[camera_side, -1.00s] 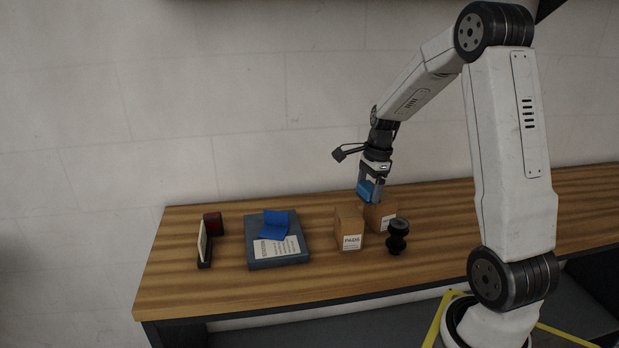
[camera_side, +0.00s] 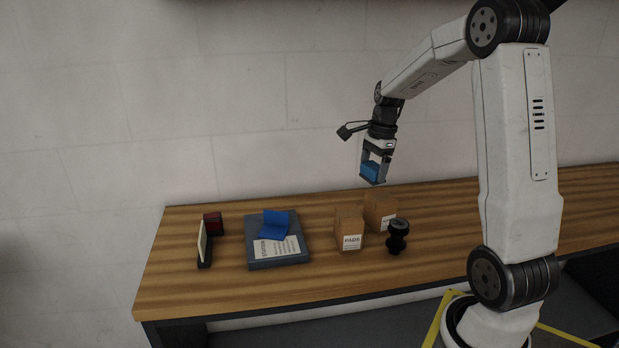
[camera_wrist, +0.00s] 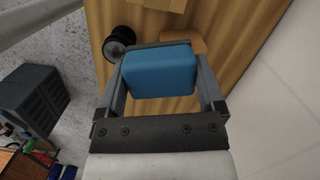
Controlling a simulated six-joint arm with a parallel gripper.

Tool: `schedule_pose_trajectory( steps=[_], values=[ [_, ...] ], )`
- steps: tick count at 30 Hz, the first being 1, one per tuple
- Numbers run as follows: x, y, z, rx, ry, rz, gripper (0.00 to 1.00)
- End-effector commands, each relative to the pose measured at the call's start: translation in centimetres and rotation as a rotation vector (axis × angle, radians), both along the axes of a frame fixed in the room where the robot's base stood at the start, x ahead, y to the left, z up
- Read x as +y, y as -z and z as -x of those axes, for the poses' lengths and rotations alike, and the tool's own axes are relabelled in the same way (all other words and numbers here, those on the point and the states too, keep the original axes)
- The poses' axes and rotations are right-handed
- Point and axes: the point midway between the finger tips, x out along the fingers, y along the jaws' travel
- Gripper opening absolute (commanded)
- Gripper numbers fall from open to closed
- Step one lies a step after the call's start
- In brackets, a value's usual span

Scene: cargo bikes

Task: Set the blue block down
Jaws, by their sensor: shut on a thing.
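The blue block (camera_side: 373,172) is held between the fingers of my gripper (camera_side: 375,178), in the air above the back of the wooden table. In the wrist view the blue block (camera_wrist: 160,72) fills the space between the two fingers of my gripper (camera_wrist: 162,78). Both fingers are shut on its sides. Below it are two brown boxes, a labelled one (camera_side: 349,229) and another (camera_side: 379,210) behind it to the right. The block is clear of both boxes.
A black knobbed stamp (camera_side: 397,237) stands right of the boxes. A dark grey flat box (camera_side: 283,262) with a blue cloth (camera_side: 273,224) lies to the left. A red block (camera_side: 212,222) and an upright pale-faced piece (camera_side: 203,243) stand farther left.

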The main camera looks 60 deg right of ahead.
Motion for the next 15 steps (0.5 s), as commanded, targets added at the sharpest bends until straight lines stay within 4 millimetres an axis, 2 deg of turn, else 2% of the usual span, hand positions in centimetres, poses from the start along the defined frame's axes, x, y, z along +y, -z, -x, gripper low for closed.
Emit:
schedule_pose_trajectory(
  steps=[15],
  values=[
    [-6.5,-0.1,1.7,0.002,-0.422,-0.001,0.3]
  ],
)
